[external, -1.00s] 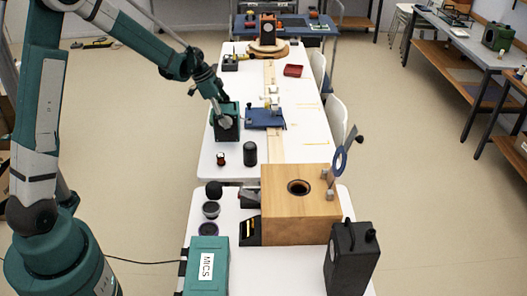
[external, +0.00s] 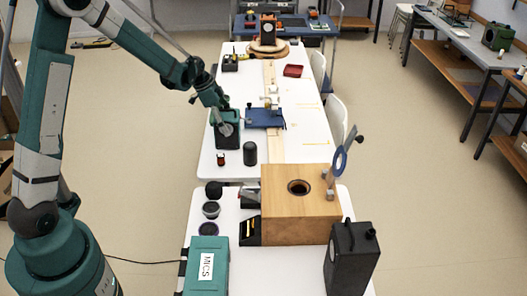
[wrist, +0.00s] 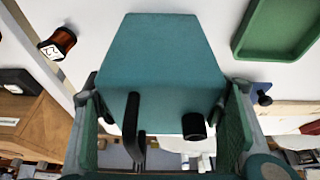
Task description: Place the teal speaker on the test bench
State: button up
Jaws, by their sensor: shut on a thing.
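The teal speaker (external: 228,141) is at the left side of the long white table (external: 296,158) in the external view. My gripper (external: 226,124) comes down on it from above. In the wrist view the speaker's broad teal face (wrist: 165,65) fills the middle, with a dark handle and a black knob on its near side. My gripper (wrist: 162,122) is shut on it, with one green-padded finger on each side. I cannot tell whether its bottom touches the table. Which of the benches is the test bench is not clear from the views.
A copper spool (external: 221,160) and a black cylinder (external: 250,153) stand close by. A blue stand (external: 265,118) is to the right. A green tray (wrist: 280,25) lies near the speaker. A wooden box (external: 300,215) is nearer the camera. A grey bench (external: 455,40) is at right.

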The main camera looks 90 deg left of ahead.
jog(key=shift+f, duration=0.1)
jog(key=o, duration=1.5)
jog(key=p+v, duration=0.2)
jog(key=v, duration=1)
jog(key=shift+s+p, duration=0.1)
jog(key=shift+p, duration=0.25)
